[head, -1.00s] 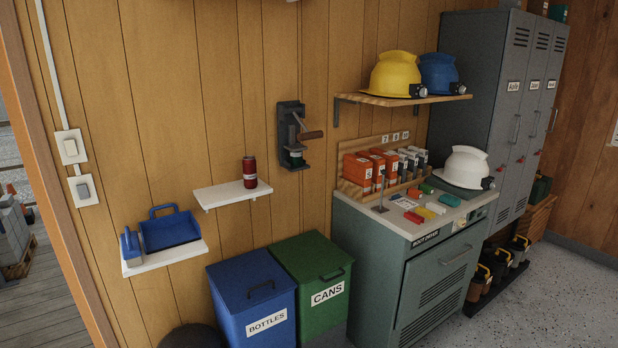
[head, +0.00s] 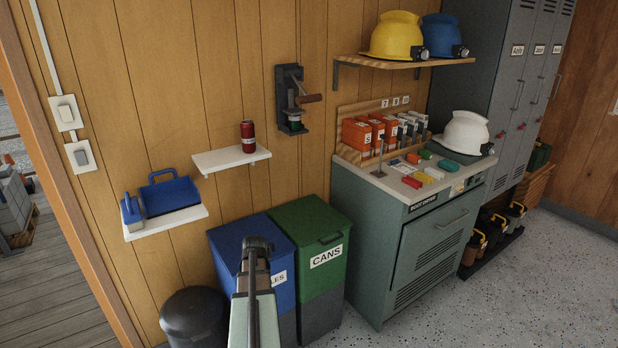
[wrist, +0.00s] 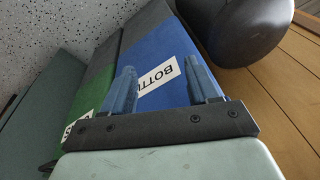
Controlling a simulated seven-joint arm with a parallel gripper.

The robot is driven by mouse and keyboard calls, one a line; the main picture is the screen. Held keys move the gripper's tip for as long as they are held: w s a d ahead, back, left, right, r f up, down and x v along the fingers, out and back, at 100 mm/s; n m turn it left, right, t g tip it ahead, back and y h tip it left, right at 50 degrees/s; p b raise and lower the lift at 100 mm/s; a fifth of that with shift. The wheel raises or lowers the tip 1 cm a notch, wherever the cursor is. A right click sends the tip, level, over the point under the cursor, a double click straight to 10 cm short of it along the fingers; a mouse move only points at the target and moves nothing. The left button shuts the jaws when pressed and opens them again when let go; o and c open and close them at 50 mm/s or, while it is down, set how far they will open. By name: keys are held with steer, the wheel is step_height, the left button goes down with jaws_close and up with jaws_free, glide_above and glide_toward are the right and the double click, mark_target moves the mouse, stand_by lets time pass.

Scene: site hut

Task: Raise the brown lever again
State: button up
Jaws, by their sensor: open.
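The brown lever (head: 308,99) sticks out to the right, close to level, from a dark grey wall-mounted press (head: 283,85). A small green thing (head: 295,125) sits in the bottom of the press, partly hidden by its parts. My gripper (head: 257,245) is low in the head view, in front of the blue bin and well below the lever, touching nothing that I can see. In the wrist view my gripper (wrist: 160,65) has its two blue-grey fingers apart, with nothing between them. The lever is not in the wrist view.
The blue bottles bin (head: 228,250) and green cans bin (head: 320,222) stand below the press. A white shelf (head: 215,162) with a red can (head: 247,137) is left of it. The boot dryer cabinet (head: 400,250) and helmet shelf (head: 400,63) are to the right.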

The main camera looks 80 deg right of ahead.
steer(key=s+d+r+m+t+h, duration=0.1)
steer(key=s+d+r, duration=0.4)
steer(key=d+r, duration=0.25)
steer(key=s+d+r+m+h, duration=0.2)
steer(key=s+d+r, duration=0.3)
steer(key=d+r, duration=0.25)
steer(key=m+t+h, duration=0.6)
steer(key=m+t, duration=0.2)
steer(key=m, duration=0.2)
glide_toward(304, 100)
steer(key=w+d, duration=0.1)
steer(key=shift+x, duration=5.1)
steer(key=shift+f, duration=0.1)
